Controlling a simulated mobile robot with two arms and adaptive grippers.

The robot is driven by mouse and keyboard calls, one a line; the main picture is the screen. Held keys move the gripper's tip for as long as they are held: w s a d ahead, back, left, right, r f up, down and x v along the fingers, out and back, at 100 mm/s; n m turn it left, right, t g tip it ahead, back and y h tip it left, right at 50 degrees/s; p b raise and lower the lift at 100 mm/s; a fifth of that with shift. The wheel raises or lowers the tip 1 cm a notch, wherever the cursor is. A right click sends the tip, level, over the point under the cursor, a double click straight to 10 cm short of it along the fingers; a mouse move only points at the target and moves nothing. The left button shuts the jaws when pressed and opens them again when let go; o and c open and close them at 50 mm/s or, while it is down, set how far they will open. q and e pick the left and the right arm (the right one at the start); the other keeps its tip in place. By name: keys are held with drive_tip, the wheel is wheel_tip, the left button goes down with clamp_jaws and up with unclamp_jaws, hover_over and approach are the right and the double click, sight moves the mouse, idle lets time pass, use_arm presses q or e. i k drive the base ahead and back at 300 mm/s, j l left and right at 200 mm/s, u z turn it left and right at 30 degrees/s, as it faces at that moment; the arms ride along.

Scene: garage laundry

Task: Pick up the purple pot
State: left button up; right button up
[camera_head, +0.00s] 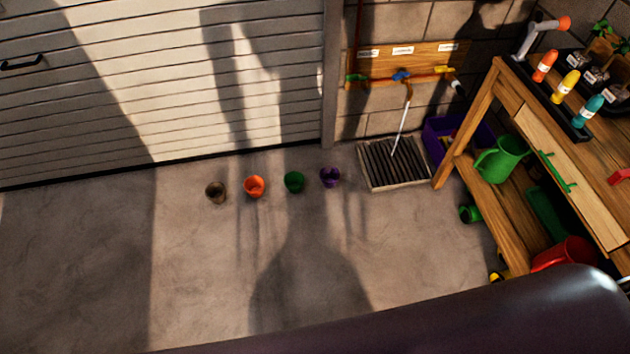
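The purple pot (330,177) is a small round pot standing on the concrete floor. It is the rightmost in a row of small pots, just left of the floor drain grate. A green pot (294,182) stands to its left, then an orange pot (254,187) and a brown pot (216,192). The pots stand apart from each other. Neither of my grippers shows in this view. A dark, smooth, rounded shape along the bottom edge hides the floor nearest to me.
The slatted drain grate (365,184) lies right of the pots. A wooden workbench (481,110) with bottles and watering cans fills the right side. The garage door (150,90) is behind the pots. Floor before the pots is clear.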

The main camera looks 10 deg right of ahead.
sight(329, 175)
drive_tip(key=i+l+z, duration=0.15)
drive_tip(key=l, duration=0.4)
drive_tip(key=i+l+z, duration=0.2)
drive_tip(key=i+l, duration=0.2)
drive_tip(key=i+l+z, duration=0.15)
drive_tip(key=i+l, duration=0.15)
drive_tip(key=l, duration=0.25)
drive_tip(key=u, duration=0.3)
drive_tip(key=i+l+u, duration=0.25)
drive_tip(key=u, duration=0.2)
drive_tip(key=i+l+u, duration=0.4)
